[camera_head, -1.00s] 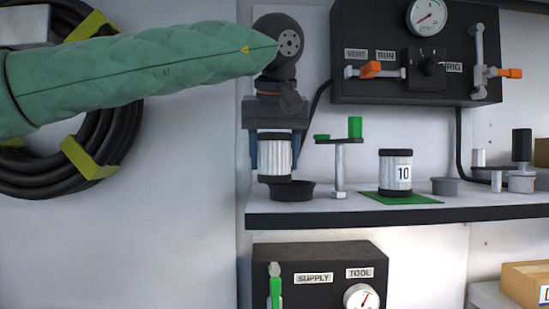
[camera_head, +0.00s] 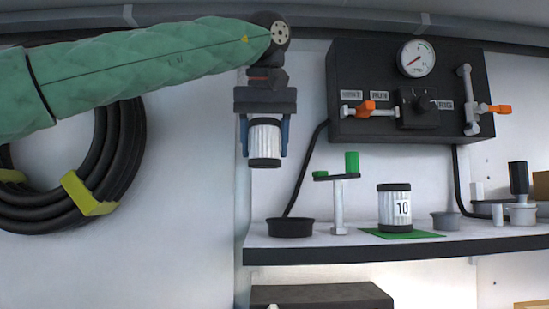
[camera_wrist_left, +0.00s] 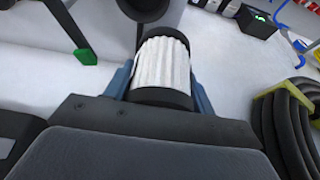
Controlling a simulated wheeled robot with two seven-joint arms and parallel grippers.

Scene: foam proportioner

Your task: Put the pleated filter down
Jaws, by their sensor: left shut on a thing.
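The pleated filter (camera_head: 264,143) is a white ribbed cylinder with black end caps. My left gripper (camera_head: 264,150) is shut on it, with blue fingers on either side, and holds it upright in the air. It hangs above and to the left of a black round dish (camera_head: 290,228) on the shelf, clear of it. In the left wrist view the filter (camera_wrist_left: 162,65) sits between the blue fingers (camera_wrist_left: 160,85). My right gripper is not in view.
The shelf (camera_head: 400,247) also carries a stand with a green block (camera_head: 339,200), a grey cup (camera_head: 446,220) and other fittings at the right. A black panel (camera_head: 360,90) with gauge and orange-handled valves is above. A coiled black hose (camera_head: 120,160) hangs at left.

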